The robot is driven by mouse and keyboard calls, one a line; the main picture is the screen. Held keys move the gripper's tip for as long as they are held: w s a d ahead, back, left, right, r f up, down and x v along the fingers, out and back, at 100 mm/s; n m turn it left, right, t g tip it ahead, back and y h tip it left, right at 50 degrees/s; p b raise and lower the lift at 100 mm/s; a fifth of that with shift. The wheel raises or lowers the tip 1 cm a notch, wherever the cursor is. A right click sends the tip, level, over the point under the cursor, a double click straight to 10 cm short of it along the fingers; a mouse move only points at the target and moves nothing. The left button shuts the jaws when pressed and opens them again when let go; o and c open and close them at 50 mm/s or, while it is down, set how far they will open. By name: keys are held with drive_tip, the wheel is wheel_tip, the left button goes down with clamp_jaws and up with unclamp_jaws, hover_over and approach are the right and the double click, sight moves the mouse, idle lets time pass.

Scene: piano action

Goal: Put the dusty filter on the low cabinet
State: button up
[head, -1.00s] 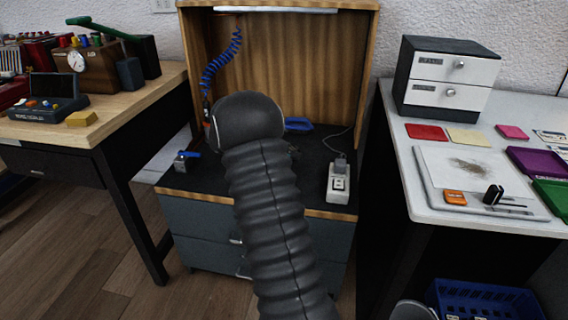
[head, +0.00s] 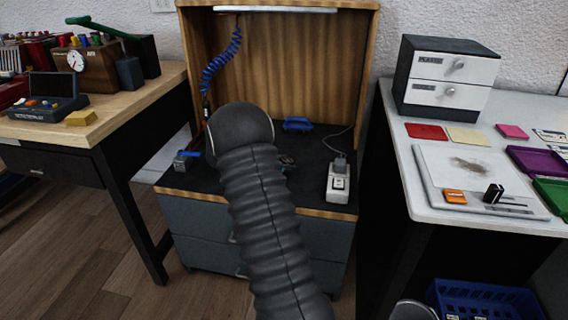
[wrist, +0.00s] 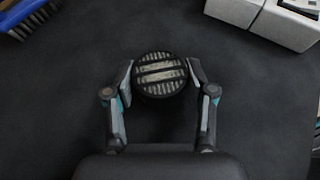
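The dusty filter (wrist: 160,76) is a round black disc with pale grey, dirty slats in the wrist view. My gripper (wrist: 160,74) has one finger against each side of it, and the filter sits between the fingertips. Beneath is the dark top of the low cabinet (head: 305,185), a grey drawer unit with wooden edging and a wooden back. I cannot tell whether the filter touches that top. In the head view my arm hides most of the gripper and the filter.
A blue brush (wrist: 22,14) lies on the cabinet top, and a white power strip (head: 339,184) stands at its right. A small metal block with a blue lever (head: 185,160) is at the left. A coiled blue hose (head: 222,62) hangs behind. Tables flank both sides.

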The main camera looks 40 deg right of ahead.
drive_tip(key=o, duration=0.3)
drive_tip(key=shift+o, duration=0.2)
